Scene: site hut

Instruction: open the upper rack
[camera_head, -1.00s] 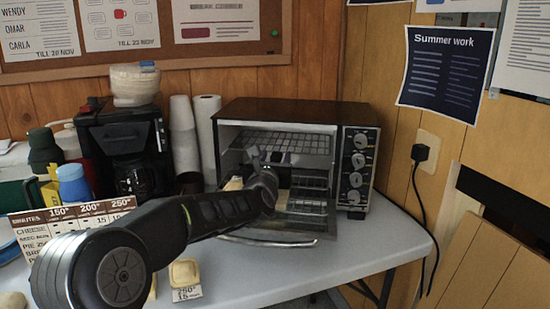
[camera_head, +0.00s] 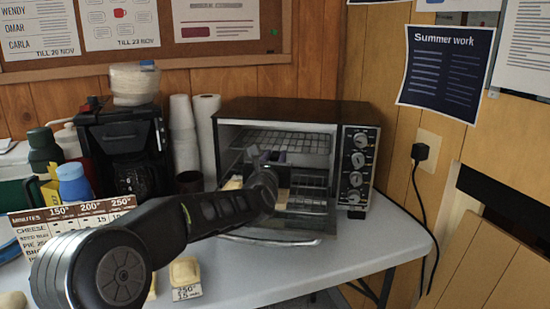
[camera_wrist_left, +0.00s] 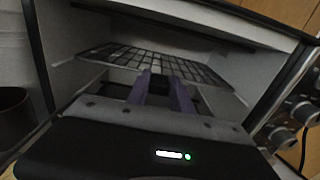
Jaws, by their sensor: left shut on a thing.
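The toaster oven (camera_head: 293,109) stands on the table with its door (camera_head: 270,236) folded down. Its upper rack (camera_head: 300,142) is a wire grid high in the cavity, and it fills the upper middle of the left wrist view (camera_wrist_left: 150,62). My left gripper (camera_head: 268,157) reaches into the open front. In the left wrist view its purple-grey fingers (camera_wrist_left: 162,88) are at the rack's front edge, shut on it. The fingertips are partly hidden in the head view. A lower rack (camera_head: 308,182) shows below, partly behind my arm. My right gripper is not in view.
Pale food pieces (camera_head: 232,184) show low at the oven's front, beside my gripper. The table (camera_head: 375,240) is clear front right.

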